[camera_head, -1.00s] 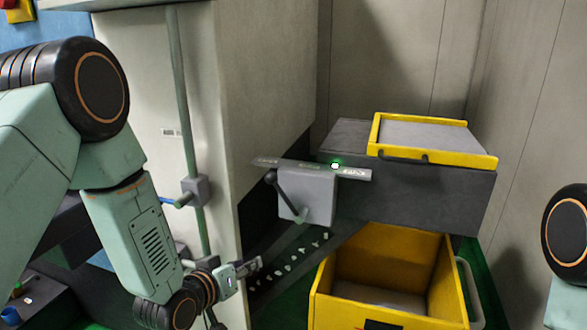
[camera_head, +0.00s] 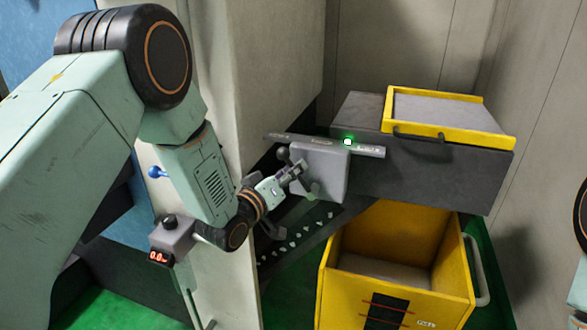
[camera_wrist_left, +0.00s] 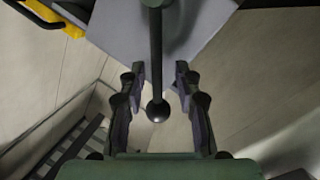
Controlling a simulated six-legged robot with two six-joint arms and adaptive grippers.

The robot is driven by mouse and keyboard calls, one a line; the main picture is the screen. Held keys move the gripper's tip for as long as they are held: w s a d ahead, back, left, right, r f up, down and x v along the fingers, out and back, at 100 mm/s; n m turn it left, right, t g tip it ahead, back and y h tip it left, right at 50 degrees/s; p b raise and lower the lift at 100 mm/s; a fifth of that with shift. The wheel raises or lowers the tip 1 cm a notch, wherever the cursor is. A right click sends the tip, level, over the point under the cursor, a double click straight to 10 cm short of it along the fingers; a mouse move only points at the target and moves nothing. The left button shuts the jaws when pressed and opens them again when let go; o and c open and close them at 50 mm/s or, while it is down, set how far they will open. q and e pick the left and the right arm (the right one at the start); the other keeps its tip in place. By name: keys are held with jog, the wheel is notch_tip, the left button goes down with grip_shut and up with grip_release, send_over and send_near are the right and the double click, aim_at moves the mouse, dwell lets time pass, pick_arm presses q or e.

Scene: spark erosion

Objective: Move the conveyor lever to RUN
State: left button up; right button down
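The conveyor lever is a dark rod with a black ball knob (camera_head: 283,154) on a grey box (camera_head: 326,172). In the head view the knob is at the box's upper left, and my gripper hides much of the rod. My left gripper (camera_head: 298,171) is at the box's front. In the left wrist view the lever (camera_wrist_left: 156,55) runs down between the two spread fingers of the open gripper (camera_wrist_left: 158,92). Its ball end lies between them, with a gap on each side. A label plate (camera_head: 300,141) is above the box; its words are unreadable. My right gripper is out of view.
A green light (camera_head: 348,142) glows on the plate. A dark conveyor (camera_head: 290,236) slopes below the box. A yellow bin (camera_head: 335,290) stands below right. A yellow-rimmed tray (camera_head: 485,137) sits on the dark housing (camera_head: 455,178). A pale cabinet wall (camera_head: 265,60) rises at left.

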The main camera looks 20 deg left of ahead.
pick_arm(q)
jog(key=shift+w+d+r, duration=0.2)
jog(key=shift+w+d, duration=0.2)
jog(key=shift+a, duration=0.15)
jog(key=shift+w+f, duration=0.15)
jog(key=shift+w, duration=0.05)
jog(key=shift+c, duration=1.2)
jog(key=shift+s, duration=0.15)
jog(key=c, duration=0.4)
grip_shut()
